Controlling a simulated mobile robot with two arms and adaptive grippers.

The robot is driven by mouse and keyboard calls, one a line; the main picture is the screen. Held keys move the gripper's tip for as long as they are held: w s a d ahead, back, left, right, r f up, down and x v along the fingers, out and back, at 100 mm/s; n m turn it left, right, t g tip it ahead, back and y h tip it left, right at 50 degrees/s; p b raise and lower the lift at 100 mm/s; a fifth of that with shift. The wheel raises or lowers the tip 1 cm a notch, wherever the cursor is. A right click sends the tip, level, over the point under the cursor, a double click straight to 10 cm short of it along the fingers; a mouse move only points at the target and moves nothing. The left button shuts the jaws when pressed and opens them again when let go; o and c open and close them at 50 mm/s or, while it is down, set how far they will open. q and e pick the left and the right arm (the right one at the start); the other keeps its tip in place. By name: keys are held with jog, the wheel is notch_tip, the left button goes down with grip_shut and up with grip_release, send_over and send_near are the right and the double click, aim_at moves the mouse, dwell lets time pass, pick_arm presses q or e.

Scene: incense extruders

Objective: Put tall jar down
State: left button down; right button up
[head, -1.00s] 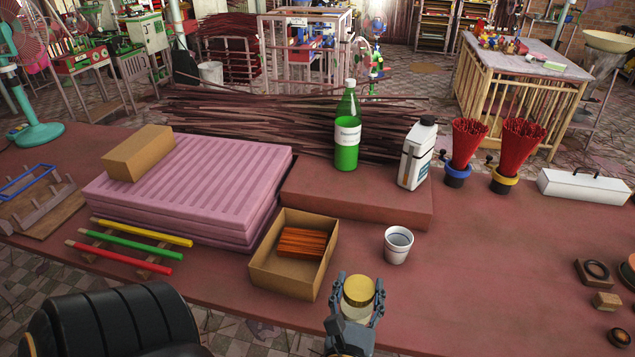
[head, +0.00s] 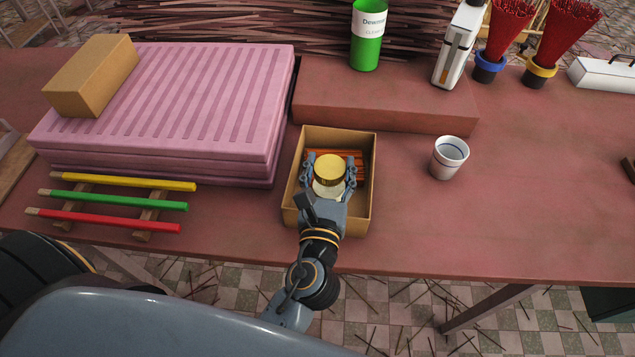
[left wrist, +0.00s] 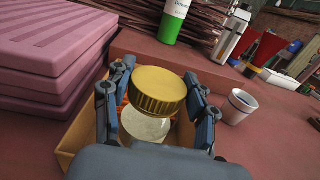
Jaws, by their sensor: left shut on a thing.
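The tall jar (head: 328,172) has a gold ribbed lid and a pale body. My left gripper (head: 329,180) is shut on it, one finger on each side. In the head view the jar is over the open cardboard box (head: 364,205), which holds orange-brown sticks (head: 353,160). In the left wrist view the gold lid (left wrist: 158,92) is between the fingers and the box wall (left wrist: 66,158) shows below. The jar's base is hidden, so I cannot tell whether it touches anything. My right gripper is not in view.
A white cup (head: 449,158) stands right of the box. A raised red slab (head: 385,95) with a green bottle (head: 367,35) is behind it. Pink stacked slabs (head: 170,100) and coloured rods (head: 115,203) are to the left.

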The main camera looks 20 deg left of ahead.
aim_at(329, 189)
pick_arm(q)
notch_tip(329, 189, down, 2)
jog(key=shift+d+f, duration=0.15)
jog(key=shift+f, duration=0.1)
notch_tip(329, 189, down, 4)
jog(key=shift+r+b, duration=0.1)
jog(key=shift+b, duration=0.75)
jog(key=shift+c, duration=2.2)
grip_release()
jog(key=shift+f, duration=0.2)
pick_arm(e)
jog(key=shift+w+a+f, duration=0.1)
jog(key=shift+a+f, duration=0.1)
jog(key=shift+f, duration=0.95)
